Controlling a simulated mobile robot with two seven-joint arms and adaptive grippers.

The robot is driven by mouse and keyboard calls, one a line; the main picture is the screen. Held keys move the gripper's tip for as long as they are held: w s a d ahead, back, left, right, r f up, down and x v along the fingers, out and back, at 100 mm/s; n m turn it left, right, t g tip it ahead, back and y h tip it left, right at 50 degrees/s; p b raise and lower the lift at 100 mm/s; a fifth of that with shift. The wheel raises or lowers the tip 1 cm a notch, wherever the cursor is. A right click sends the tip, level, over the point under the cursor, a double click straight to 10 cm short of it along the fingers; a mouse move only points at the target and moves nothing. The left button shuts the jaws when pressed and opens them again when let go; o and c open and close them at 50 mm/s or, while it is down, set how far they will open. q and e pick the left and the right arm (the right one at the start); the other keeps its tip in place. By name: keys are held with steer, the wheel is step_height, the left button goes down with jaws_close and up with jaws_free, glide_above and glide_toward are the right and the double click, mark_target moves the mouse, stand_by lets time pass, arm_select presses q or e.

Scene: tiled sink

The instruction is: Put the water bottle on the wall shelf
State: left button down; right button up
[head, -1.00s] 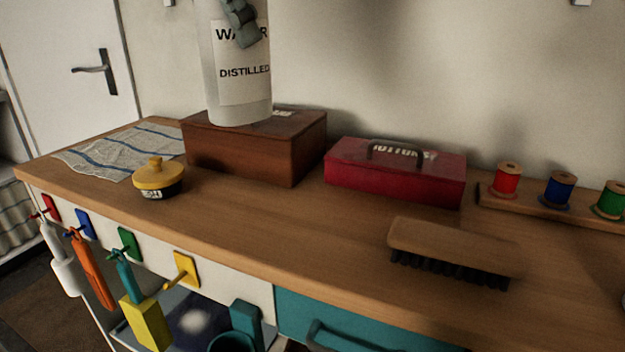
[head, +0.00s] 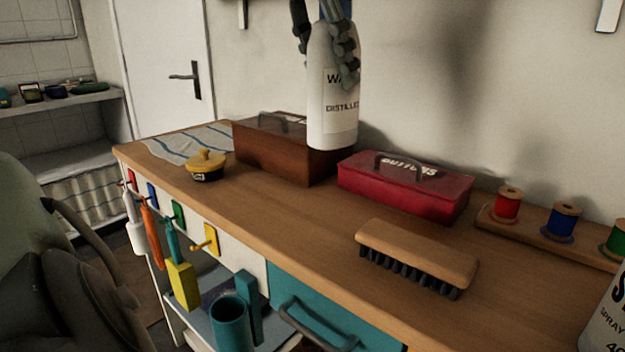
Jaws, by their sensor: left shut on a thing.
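The white water bottle (head: 330,95), with a label whose word DISTILLED is partly readable, is upright in the upper middle of the head view. My left gripper (head: 324,48) is shut on its upper part from above. The bottle's lower end overlaps the brown box in the picture and appears raised above the worktop. No shelf board shows on the wall behind; small bracket-like pieces show at the top edge, at left (head: 242,13) and right (head: 609,15). My right gripper is out of view.
The wooden worktop (head: 300,215) holds a brown box (head: 275,158), a red buttons box (head: 405,190), a brush (head: 418,255), a yellow-lidded pot (head: 206,165), a striped cloth (head: 185,147) and a thread spool rack (head: 540,236). A spray can (head: 608,315) stands at lower right.

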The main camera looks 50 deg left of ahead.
arm_select(q)
steer(key=w+a+f+n, duration=0.1)
steer(key=a+f, duration=0.1)
steer(key=f, duration=0.4)
steer(key=w+a+f+n+y, duration=0.1)
steer(key=a+f, duration=0.1)
steer(key=f, duration=0.4)
steer(key=shift+w+a+f+n+b, duration=0.25)
steer(key=shift+a+f+n+b, duration=0.05)
steer(key=shift+a, duration=0.05)
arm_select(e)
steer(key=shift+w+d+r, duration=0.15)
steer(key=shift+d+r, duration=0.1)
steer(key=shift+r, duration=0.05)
arm_select(q)
steer(key=shift+f, duration=0.15)
steer(key=c, duration=0.8)
jaws_free()
steer(key=shift+c, duration=0.2)
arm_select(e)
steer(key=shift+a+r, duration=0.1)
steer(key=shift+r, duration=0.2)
